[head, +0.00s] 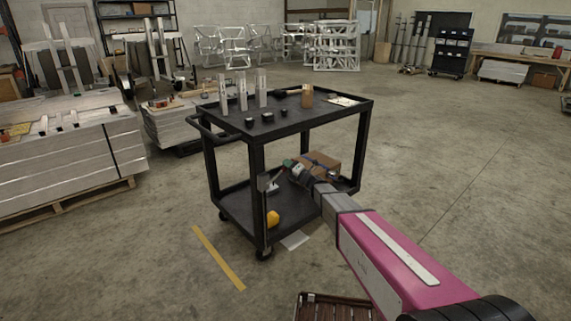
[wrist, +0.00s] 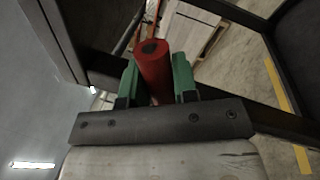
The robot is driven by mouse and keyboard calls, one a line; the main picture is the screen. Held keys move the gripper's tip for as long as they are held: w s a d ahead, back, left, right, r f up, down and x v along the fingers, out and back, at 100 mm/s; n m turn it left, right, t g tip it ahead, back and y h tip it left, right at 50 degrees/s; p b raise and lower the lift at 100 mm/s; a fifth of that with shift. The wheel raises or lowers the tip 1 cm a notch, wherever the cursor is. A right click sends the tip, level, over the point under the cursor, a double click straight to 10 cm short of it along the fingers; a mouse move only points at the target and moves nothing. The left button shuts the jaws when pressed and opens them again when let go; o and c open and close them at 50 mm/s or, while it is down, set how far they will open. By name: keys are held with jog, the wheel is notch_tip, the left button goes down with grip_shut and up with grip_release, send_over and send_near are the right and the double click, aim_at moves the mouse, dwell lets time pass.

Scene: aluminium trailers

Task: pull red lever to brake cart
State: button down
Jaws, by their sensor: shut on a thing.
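The black cart (head: 289,116) stands on the concrete floor in the middle of the head view. The red lever (wrist: 154,68) shows large in the wrist view, with its round end toward the camera. My gripper (wrist: 158,78) has green fingers, one on each side of the red lever, and is shut on it. In the head view my gripper (head: 290,165) reaches in between the cart's two shelves, near the lower shelf. There the lever is small and mostly hidden by the gripper.
The cart's top holds several upright metal profiles (head: 242,91), small black parts and a brown cylinder (head: 307,96). A cardboard box (head: 318,163) and a yellow object (head: 273,218) are on the lower shelf. A cart post (head: 259,195) stands left of my gripper. Open floor lies to the right.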

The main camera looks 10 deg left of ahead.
jog(key=shift+w+d+f+m, duration=0.15)
jog(key=shift+d+f+m, duration=0.05)
jog(key=shift+f+m, duration=0.45)
jog(key=c, duration=0.9)
grip_release()
jog(key=v, duration=1)
jog(key=shift+s+d+f, duration=0.15)
jog(key=shift+s+d, duration=0.1)
